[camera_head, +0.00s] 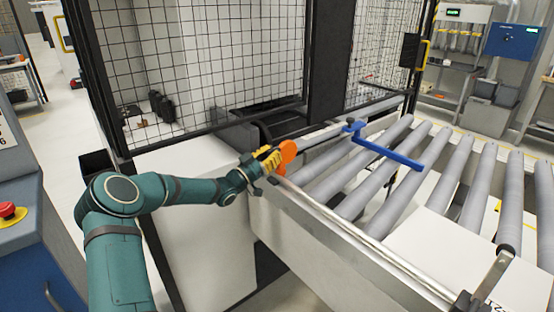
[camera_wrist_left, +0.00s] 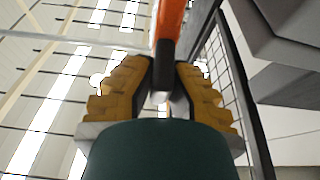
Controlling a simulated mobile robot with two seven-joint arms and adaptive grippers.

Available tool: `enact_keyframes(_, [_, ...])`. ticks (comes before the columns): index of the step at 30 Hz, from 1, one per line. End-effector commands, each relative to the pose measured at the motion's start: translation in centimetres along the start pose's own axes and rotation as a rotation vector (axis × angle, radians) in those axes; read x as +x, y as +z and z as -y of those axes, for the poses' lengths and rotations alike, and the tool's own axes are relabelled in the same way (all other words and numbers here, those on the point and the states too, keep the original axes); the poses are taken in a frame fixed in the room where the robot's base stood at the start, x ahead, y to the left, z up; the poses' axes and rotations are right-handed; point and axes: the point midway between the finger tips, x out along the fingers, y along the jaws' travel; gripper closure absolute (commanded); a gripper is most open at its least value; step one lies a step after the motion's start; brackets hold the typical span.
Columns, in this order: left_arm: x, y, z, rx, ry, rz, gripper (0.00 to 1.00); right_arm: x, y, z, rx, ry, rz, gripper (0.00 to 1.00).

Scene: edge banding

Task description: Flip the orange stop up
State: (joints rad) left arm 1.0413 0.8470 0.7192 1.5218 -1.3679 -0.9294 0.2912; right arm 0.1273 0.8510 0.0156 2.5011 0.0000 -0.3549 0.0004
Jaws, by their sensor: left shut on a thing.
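The orange stop (camera_head: 288,155) stands at the left end of the roller conveyor, by the side rail, with its rounded end up in the head view. My left gripper (camera_head: 268,160), with yellow fingers, is shut on it from the left. In the left wrist view the orange stop (camera_wrist_left: 170,22) rises from between the yellow fingers (camera_wrist_left: 163,85), its dark lower part between them. The fingers hide part of the stop and its mounting. My right gripper is not in view.
A blue bar (camera_head: 388,153) lies across the grey rollers (camera_head: 375,185). A metal rail (camera_head: 345,228) runs along the near side. A black mesh fence (camera_head: 200,65) stands behind my left arm. A white panel (camera_head: 440,250) lies on the rollers at right.

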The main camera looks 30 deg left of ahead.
Motion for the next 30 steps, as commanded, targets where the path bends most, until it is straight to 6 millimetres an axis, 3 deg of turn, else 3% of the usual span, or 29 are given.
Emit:
enact_keyframes(9, [-1.5,0.5,0.1,0.0,-0.001,-0.17,1.0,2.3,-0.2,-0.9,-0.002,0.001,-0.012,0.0])
enact_keyframes(19, [-3.0,0.8,0.1,0.001,-0.003,-0.368,1.0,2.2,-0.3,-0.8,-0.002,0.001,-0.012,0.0])
enact_keyframes(30, [-3.7,1.1,0.1,0.002,-0.003,-0.442,1.0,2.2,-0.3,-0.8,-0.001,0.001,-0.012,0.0])
